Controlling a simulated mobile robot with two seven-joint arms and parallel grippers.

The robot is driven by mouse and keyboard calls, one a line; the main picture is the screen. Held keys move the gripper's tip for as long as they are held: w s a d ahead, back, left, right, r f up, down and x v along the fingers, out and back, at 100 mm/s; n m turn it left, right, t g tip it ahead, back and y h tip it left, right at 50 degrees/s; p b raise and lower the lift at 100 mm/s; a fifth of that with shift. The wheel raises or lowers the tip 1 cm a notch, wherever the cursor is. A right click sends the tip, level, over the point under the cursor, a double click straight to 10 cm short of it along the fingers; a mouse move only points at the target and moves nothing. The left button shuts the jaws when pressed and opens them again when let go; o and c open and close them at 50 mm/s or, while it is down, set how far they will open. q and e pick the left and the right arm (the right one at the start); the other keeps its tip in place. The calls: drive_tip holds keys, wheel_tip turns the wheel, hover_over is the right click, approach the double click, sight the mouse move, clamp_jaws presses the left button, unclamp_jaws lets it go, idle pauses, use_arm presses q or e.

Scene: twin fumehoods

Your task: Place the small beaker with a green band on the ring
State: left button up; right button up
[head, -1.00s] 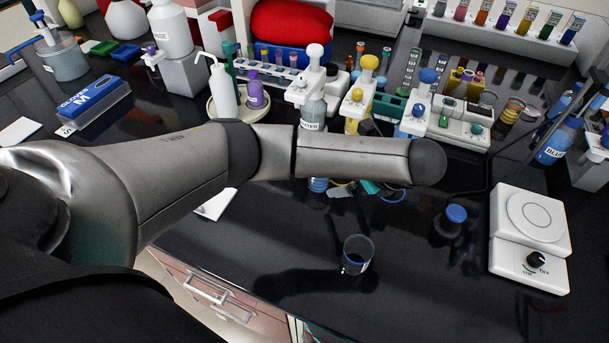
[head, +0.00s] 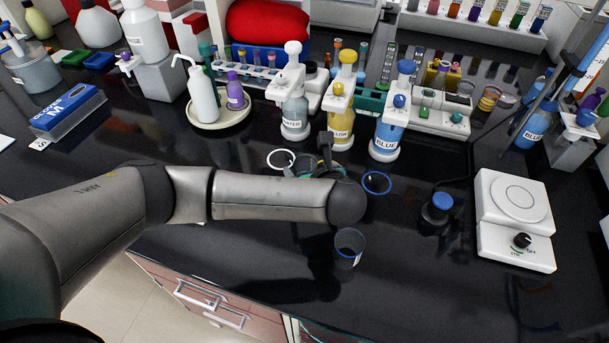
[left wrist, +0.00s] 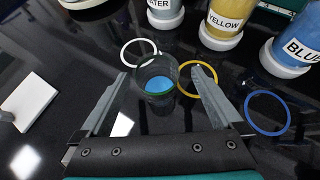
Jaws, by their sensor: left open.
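A small clear beaker (left wrist: 160,95) with a dark green band shows in the left wrist view, with blue seen inside it. It stands on the bench between the fingers of my left gripper (left wrist: 159,75), which is open. I cannot tell whether the fingers touch it. Flat rings lie around it: a white ring (left wrist: 122,53) at its upper left, a yellow ring (left wrist: 215,78) at its right and a blue ring (left wrist: 289,112) farther right. In the head view my left forearm hides most of the beaker and the gripper. My right gripper is out of view.
Dispenser bottles labelled water (head: 294,115), yellow (head: 340,125) and blue (head: 386,140) stand behind the rings. A blue-rimmed beaker (head: 350,246) stands near the front edge.

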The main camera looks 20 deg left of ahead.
sight(302, 164)
use_arm(q)
drive_tip(key=b+x, duration=0.1)
drive_tip(key=x, duration=0.4)
drive_tip(key=shift+a+f, duration=0.2)
clamp_jaws()
idle(0.6)
drive_tip(key=shift+r, duration=0.15)
